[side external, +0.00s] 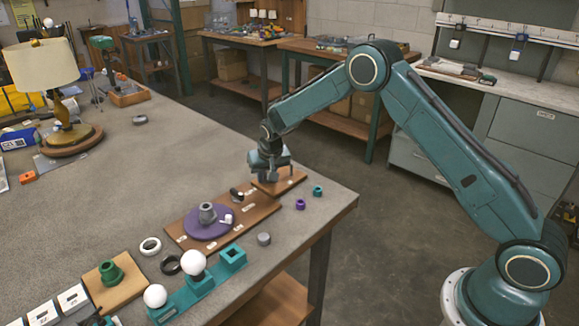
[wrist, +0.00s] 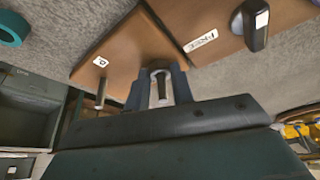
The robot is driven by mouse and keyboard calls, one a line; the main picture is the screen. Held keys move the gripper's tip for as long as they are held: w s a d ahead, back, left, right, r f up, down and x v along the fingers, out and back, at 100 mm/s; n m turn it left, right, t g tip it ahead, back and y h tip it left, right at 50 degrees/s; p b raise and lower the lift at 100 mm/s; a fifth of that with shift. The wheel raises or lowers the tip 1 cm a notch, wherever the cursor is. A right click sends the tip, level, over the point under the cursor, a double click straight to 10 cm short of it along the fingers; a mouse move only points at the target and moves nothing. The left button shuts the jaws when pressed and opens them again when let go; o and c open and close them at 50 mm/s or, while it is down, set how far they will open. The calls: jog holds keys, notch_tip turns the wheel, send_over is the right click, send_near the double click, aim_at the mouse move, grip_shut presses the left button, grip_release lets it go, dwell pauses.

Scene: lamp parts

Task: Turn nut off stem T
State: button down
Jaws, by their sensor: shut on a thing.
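My gripper (wrist: 158,90) points down over the small wooden board (side external: 292,184) near the table's right edge. In the wrist view its dark fingers are shut on a small grey piece, apparently the nut (wrist: 161,90) on stem T; the fingers partly hide it. I cannot make out the thread or how far up the stem the nut sits. A second, bare thin metal post (wrist: 101,93) stands on the same board to the left, apart from the fingers. In the side view, my gripper (side external: 270,176) hides the nut and stem.
A larger wooden board (side external: 262,205) with a purple disc (side external: 196,228) adjoins the small board. A dark upright piece (wrist: 255,28) stands near a "FREE" label. A purple nut (side external: 300,204) and teal nut (side external: 318,190) lie near the table edge. White bulbs (side external: 193,262) stand in front.

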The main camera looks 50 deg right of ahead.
jog(key=n+y, duration=0.1)
jog(key=n, duration=0.4)
jog(key=shift+s+d+y, duration=0.1)
jog(key=shift+d+y, duration=0.1)
jog(key=shift+y, duration=0.2)
jog(key=shift+n+y, duration=0.4)
jog(key=shift+n, duration=0.5)
jog(key=shift+d+n, duration=0.1)
jog(key=shift+n, duration=0.2)
jog(key=shift+d+n+y, duration=0.1)
jog(key=shift+n+y, duration=0.4)
jog(key=shift+n, duration=0.6)
jog(key=c, duration=1.8)
grip_release()
jog(key=shift+n, duration=0.3)
grip_shut()
jog(key=shift+r, duration=1)
